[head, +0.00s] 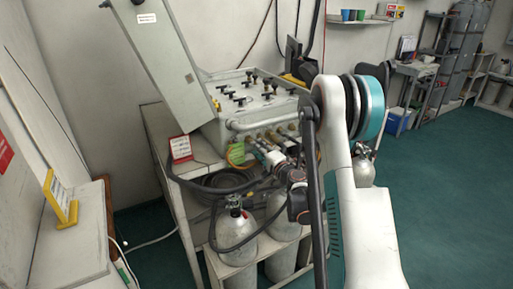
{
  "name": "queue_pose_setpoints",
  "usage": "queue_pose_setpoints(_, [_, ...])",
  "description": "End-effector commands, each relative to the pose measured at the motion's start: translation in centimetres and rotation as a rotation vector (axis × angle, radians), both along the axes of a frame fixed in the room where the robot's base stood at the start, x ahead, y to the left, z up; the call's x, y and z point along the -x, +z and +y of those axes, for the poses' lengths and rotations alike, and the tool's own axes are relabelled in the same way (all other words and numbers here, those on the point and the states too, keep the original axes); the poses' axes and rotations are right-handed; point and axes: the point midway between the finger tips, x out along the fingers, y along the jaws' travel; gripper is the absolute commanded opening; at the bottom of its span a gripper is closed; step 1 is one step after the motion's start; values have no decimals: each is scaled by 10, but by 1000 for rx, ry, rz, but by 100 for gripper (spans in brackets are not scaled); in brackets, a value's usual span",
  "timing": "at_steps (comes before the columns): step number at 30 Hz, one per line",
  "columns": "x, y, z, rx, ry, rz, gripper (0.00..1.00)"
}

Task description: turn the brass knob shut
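The air panel (255,103) is a light grey box with several black-handled knobs on its sloped top and its lid raised at the left. A row of small brass fittings (275,136) runs along its front, below a pale rail. I cannot tell which of them is the brass knob. My gripper (270,156) is in front of these fittings, small and partly hidden among hoses and my arm. Whether it touches a fitting, and whether its fingers are open or shut, is too small to tell.
The panel stands on a grey bench (160,130) with coiled black hose (225,180). Grey cylinders (236,232) stand in a rack below. A red-and-white card (181,149) is left of the fittings. A white counter (75,245) is at left. Green floor (440,190) is clear at right.

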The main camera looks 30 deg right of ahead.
Motion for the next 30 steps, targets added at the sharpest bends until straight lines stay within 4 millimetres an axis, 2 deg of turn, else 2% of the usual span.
queue_pose_setpoints(3, [21,0,-1,0,-2,0,29])
queue_pose_setpoints(10, [44,1,-2,0,-1,0,29])
queue_pose_setpoints(30, [47,1,-2,0,-1,0,29])
